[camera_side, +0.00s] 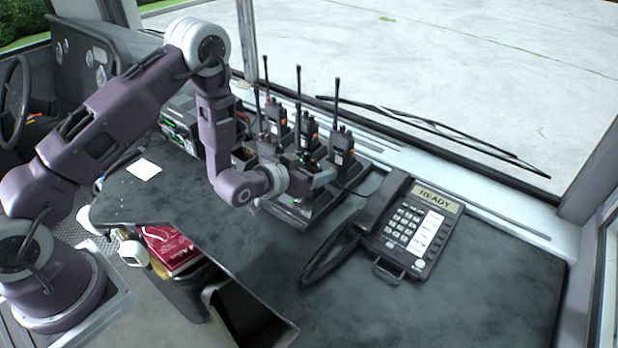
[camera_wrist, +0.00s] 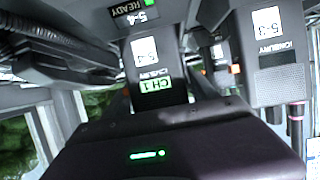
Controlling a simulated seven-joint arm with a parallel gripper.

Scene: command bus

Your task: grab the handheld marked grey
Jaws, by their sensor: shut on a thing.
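Several black handhelds with upright antennas stand in a charger rack (camera_side: 312,215). One is at the back left (camera_side: 277,113), one in the middle (camera_side: 308,131), one at the right (camera_side: 342,146). My gripper (camera_side: 312,172) is low at the front of the rack, shut on a handheld that it largely hides in the side view. In the wrist view a handheld labelled 5-4 (camera_wrist: 158,72), with a green CH 1 display, is close in front; another labelled 5-3 (camera_wrist: 270,60) is at the right. I cannot make out a grey marking.
A desk phone (camera_side: 410,230) with a READY display stands right of the rack, its cord looping on the desk. The windscreen and wiper (camera_side: 440,130) are behind. The front right of the desk (camera_side: 470,310) is clear. A bin with a red packet (camera_side: 168,245) is below, left.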

